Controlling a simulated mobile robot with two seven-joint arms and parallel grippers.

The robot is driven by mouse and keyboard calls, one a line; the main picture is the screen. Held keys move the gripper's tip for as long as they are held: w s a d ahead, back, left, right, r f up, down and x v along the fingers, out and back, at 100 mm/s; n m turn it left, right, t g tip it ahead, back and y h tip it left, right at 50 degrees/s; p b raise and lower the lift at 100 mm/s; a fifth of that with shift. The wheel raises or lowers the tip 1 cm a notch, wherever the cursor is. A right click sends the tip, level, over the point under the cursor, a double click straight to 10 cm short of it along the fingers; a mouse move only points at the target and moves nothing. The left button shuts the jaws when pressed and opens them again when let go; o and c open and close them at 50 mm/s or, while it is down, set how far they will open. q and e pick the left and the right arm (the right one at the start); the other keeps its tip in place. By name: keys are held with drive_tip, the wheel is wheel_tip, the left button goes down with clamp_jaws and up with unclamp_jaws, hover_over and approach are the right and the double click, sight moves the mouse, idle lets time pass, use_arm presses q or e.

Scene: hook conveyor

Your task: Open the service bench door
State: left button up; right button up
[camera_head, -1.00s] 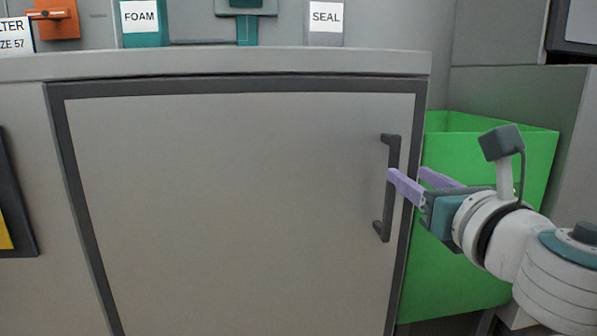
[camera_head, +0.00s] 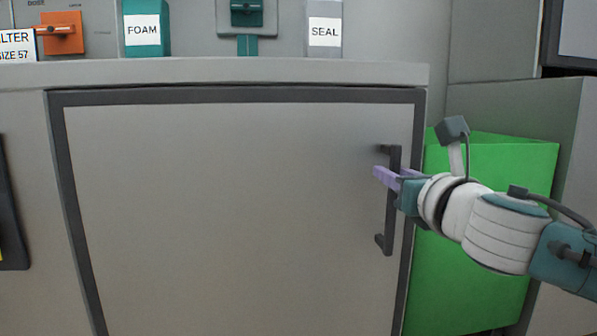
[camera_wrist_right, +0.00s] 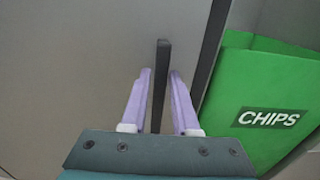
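The service bench door (camera_head: 230,210) is a flat grey panel in a dark frame, and it looks closed. Its dark upright bar handle (camera_head: 390,222) is near the door's right edge. My right gripper (camera_head: 386,175) is at the upper half of the handle, its lilac fingers pointing left toward the door. In the right wrist view the handle (camera_wrist_right: 162,75) stands between the two fingers (camera_wrist_right: 158,88), with a gap visible on each side. The fingers are open around it. My left gripper is not in view.
A green bin (camera_head: 490,220) marked CHIPS in the right wrist view (camera_wrist_right: 265,100) stands right of the bench, close to my right arm. The worktop (camera_head: 240,73) above the door carries a FOAM container (camera_head: 145,35) and a SEAL container (camera_head: 324,35).

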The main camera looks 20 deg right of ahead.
clamp_jaws()
idle(1.0)
